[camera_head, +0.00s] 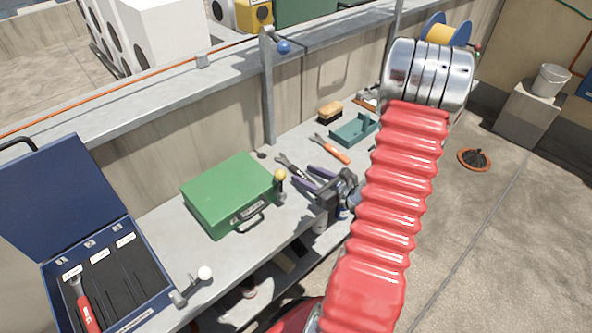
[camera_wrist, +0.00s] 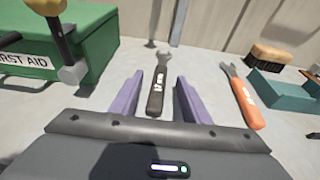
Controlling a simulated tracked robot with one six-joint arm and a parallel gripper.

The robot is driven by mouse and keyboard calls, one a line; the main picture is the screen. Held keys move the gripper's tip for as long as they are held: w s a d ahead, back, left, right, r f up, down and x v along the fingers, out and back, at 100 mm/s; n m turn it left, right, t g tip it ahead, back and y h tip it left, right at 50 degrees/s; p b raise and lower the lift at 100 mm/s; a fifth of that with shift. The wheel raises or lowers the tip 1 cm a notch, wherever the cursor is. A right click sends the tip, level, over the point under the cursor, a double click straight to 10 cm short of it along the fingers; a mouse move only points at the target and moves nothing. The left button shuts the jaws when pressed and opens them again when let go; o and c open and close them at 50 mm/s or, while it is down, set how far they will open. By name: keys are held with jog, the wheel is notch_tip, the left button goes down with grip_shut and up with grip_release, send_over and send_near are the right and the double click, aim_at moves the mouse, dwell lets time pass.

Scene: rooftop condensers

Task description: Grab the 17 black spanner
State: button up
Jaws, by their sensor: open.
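A spanner with a black handle and grey metal head (camera_wrist: 156,97) lies on the grey bench, its open jaw pointing away from me. White marking on its handle is too small to read surely. My gripper (camera_wrist: 160,77) is open, and its two purple fingers point at the spanner, one on each side of it in the wrist view. I cannot tell the height of the fingers above the bench. In the head view the black spanner (camera_head: 292,167) lies just beyond my gripper (camera_head: 308,176). An orange-handled spanner (camera_wrist: 243,101) lies to the right.
A green first aid box (camera_head: 230,196) stands left of the spanner, with a yellow-knobbed lever (camera_head: 280,178) near it. A teal tray (camera_head: 354,130) and a brush (camera_head: 330,110) sit farther right. An open blue case (camera_head: 150,310) holds a red-handled spanner (camera_head: 86,308). A wall runs behind.

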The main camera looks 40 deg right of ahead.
aim_at(295, 169)
jog(key=shift+x, duration=1.75)
jog(key=shift+r, duration=0.1)
jog(key=shift+c, duration=0.3)
grip_shut()
